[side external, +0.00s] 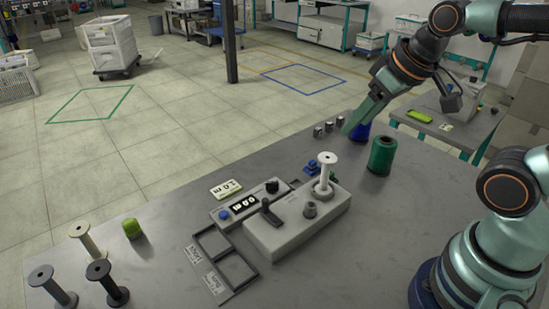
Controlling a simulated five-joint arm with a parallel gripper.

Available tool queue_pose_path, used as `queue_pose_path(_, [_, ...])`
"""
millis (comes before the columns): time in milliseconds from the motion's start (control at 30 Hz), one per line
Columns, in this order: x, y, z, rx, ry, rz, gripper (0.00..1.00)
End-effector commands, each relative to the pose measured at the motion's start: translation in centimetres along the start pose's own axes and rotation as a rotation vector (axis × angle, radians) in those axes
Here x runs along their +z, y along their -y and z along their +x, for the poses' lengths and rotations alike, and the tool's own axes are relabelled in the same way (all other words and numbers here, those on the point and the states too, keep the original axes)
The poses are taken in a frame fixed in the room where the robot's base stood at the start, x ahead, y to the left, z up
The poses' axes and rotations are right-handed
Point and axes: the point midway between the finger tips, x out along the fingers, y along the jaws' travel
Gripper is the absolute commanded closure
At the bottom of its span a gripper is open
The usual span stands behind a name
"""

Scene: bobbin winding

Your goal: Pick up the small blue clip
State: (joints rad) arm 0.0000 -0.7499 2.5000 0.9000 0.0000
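A small blue object (312,167), which looks like the clip, lies on the grey table just behind the winder, left of the upright white bobbin. It is small in the picture, so its exact shape is unclear. My gripper (350,129) reaches down from the upper right, with green fingers pointing down and left. The fingertips are above and to the right of the blue object, apart from it, and overlap a blue spool (361,133) in the picture. The fingers are seen nearly edge-on, so the gap between them does not show.
The grey winder (285,235) carries a white bobbin (326,170). A green spool (382,156) stands at right; several small metal cylinders (329,127) stand near the far edge. A black divided tray (235,268) and empty spools (105,280) are at front left.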

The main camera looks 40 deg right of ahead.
Motion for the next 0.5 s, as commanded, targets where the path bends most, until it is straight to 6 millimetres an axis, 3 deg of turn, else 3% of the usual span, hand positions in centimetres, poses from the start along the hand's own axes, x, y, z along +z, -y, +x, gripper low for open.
queue_pose_path(333, [-0.4,-0.1,0.0,0.002,0.009,-0.027,0.43])
queue_pose_path(500, [-2.4,-0.8,0.7,0.003,0.071,-0.202,0.43])
